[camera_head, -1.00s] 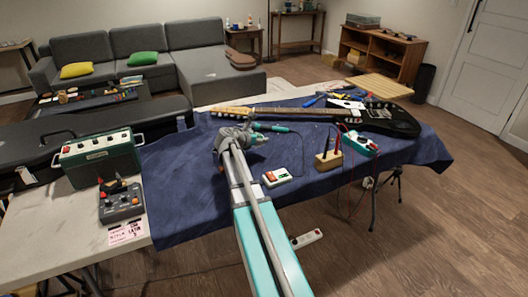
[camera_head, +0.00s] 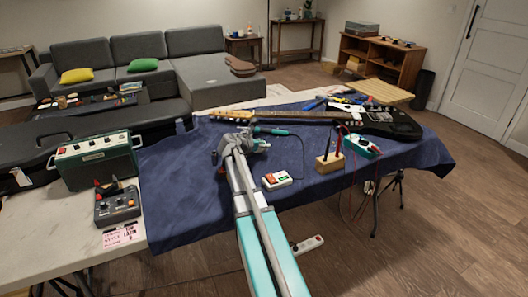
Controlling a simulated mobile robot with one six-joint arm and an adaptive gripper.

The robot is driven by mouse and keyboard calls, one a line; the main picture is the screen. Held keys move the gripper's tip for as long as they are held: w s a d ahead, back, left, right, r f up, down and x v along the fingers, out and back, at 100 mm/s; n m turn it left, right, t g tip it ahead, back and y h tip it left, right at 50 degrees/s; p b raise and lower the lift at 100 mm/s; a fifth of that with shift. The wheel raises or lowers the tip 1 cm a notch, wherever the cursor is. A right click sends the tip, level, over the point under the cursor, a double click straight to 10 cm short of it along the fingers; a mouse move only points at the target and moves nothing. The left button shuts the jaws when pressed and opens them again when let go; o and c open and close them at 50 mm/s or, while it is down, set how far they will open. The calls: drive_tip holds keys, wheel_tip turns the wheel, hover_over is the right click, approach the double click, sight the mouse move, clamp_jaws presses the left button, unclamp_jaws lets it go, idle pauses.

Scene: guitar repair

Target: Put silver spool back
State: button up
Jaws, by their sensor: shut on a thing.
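My gripper (camera_head: 259,146) is at the far end of my arm, low over the blue cloth (camera_head: 190,200) on the table. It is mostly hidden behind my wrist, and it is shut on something. The silver spool cannot be made out; the wrist covers the spot where the held thing would show. A soldering iron with a teal handle (camera_head: 271,131) lies just beyond the gripper.
An electric guitar (camera_head: 390,122) lies along the back of the cloth. A switch box (camera_head: 277,180), a wooden block with probes (camera_head: 328,162) and a teal meter (camera_head: 361,147) stand right of my arm. A green amplifier (camera_head: 93,160) and grey pedal (camera_head: 118,206) stand left.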

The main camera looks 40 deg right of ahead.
drive_tip(key=shift+f+b, duration=1.05)
drive_tip(key=shift+f, duration=0.3)
drive_tip(key=shift+f, duration=0.15)
drive_tip(key=o, duration=1.1)
drive_tip(key=shift+r, duration=0.2)
drive_tip(key=shift+a+r, duration=0.1)
drive_tip(key=shift+a, duration=0.1)
drive_tip(key=p+v, duration=0.4)
drive_tip(key=v, duration=0.6)
drive_tip(key=shift+s+a, duration=0.15)
drive_tip(key=shift+a, duration=0.05)
drive_tip(key=shift+a+r+p, duration=0.2)
drive_tip(key=shift+a+p, duration=0.2)
drive_tip(key=shift+a, duration=0.2)
